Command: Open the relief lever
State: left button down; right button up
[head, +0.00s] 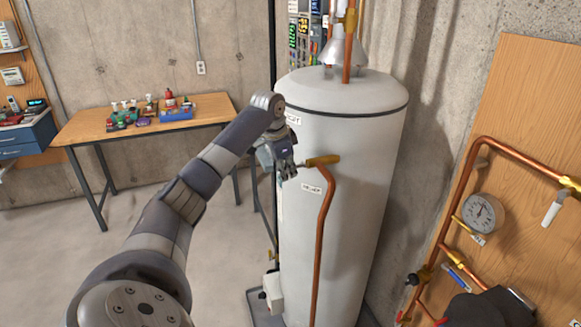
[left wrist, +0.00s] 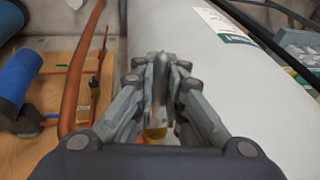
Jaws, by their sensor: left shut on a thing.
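The relief valve (head: 322,160) is a brass fitting on the upper side of the white tank, with a copper pipe running down from it and a small label below. My left gripper (head: 290,168) is at the left end of this valve. In the left wrist view its fingers (left wrist: 160,78) are closed around a thin grey metal lever (left wrist: 160,64). The brass of the valve (left wrist: 155,133) shows below, between the fingers. The fingers hide much of the lever, so its exact angle is hard to tell.
The tall white tank (head: 345,215) stands close behind the valve. The copper discharge pipe (head: 322,235) hangs beside my gripper. At right is a wooden panel with copper pipes and a gauge (head: 483,212). A workbench (head: 85,125) with small items stands at the back left.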

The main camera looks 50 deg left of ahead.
pick_arm(q)
jog(key=shift+w+r, duration=0.1)
jog(key=shift+r, duration=0.3)
jog(key=shift+r+g+y, duration=0.2)
jog(key=shift+g+y, duration=0.1)
jog(key=shift+g, duration=0.3)
jog(key=shift+a+r+g, duration=0.1)
jog(key=shift+g, duration=0.3)
pick_arm(e)
jog(key=shift+w+d+r, duration=0.15)
jog(key=shift+w+d, duration=0.3)
jog(key=shift+w, duration=0.25)
jog(key=shift+s+a, duration=0.15)
pick_arm(q)
jog(key=c, duration=1.7)
grip_release()
pick_arm(e)
jog(key=shift+s+a, duration=0.2)
jog(key=shift+s, duration=0.05)
jog(key=shift+d, duration=0.1)
pick_arm(q)
jog(key=r, duration=0.4)
jog(key=s+d+r, duration=0.1)
jog(key=r, duration=0.2)
jog(key=s+d+r, duration=0.1)
jog(key=r, duration=0.3)
jog(key=shift+r, duration=0.3)
pick_arm(e)
jog(key=shift+w+d, duration=0.1)
